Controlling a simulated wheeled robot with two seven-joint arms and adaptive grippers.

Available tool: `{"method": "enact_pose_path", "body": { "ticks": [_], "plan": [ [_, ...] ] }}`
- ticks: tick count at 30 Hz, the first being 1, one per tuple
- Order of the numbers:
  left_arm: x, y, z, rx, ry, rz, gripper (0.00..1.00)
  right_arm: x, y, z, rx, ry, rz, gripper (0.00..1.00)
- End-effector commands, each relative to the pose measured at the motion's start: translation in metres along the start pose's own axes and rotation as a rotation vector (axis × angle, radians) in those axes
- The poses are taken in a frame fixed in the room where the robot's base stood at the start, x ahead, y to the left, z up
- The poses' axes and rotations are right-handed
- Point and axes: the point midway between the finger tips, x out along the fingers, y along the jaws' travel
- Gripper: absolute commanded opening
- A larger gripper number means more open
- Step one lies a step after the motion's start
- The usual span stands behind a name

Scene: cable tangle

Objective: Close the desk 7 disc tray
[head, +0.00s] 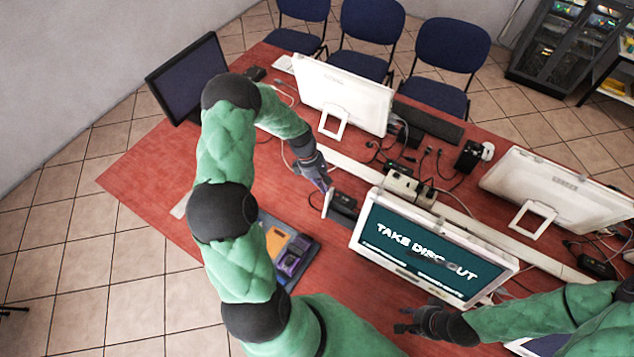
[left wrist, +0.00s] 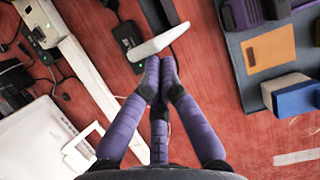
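The screen (head: 420,245) at front centre reads "TAKE DISC OUT" above smaller text. A white slab (head: 327,202) that looks like the disc tray stands out left of this screen, beside a black box (head: 345,205). It also shows in the left wrist view (left wrist: 163,41), just beyond my fingertips. My left gripper (head: 325,185) is close to the slab; its purple fingers come together at the tips (left wrist: 160,66) and hold nothing visible. Whether they touch the slab I cannot tell. My right gripper (head: 402,319) has its fingers spread, empty, below the screen. No disc is visible on the slab.
A blue-grey mat with an orange pad (head: 276,241) and a purple device (head: 294,258) lies left of the screen. A power strip (head: 408,188) and cables are behind it. White monitors (head: 345,94) stand at the back and right (head: 560,190).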

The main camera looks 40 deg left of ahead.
Motion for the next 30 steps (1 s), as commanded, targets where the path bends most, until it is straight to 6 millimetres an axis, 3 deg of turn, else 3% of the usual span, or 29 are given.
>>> {"method": "enact_pose_path", "body": {
  "ticks": [6,12,17,30],
  "plan": [
    [0.024,-0.001,0.064,0.008,-0.003,-0.005,0.00,-0.008,-0.003,0.000,0.000,0.000,0.000,0.38],
    [0.039,-0.001,0.101,0.005,-0.001,-0.002,0.00,-0.011,-0.004,0.000,0.000,0.000,0.000,0.38],
    [0.043,-0.001,0.108,0.002,-0.001,-0.001,0.00,-0.011,-0.004,0.000,0.000,0.000,0.000,0.38],
    [0.042,-0.001,0.104,0.000,-0.001,-0.002,0.00,-0.011,-0.004,0.000,0.000,0.000,0.000,0.38]
  ]
}}
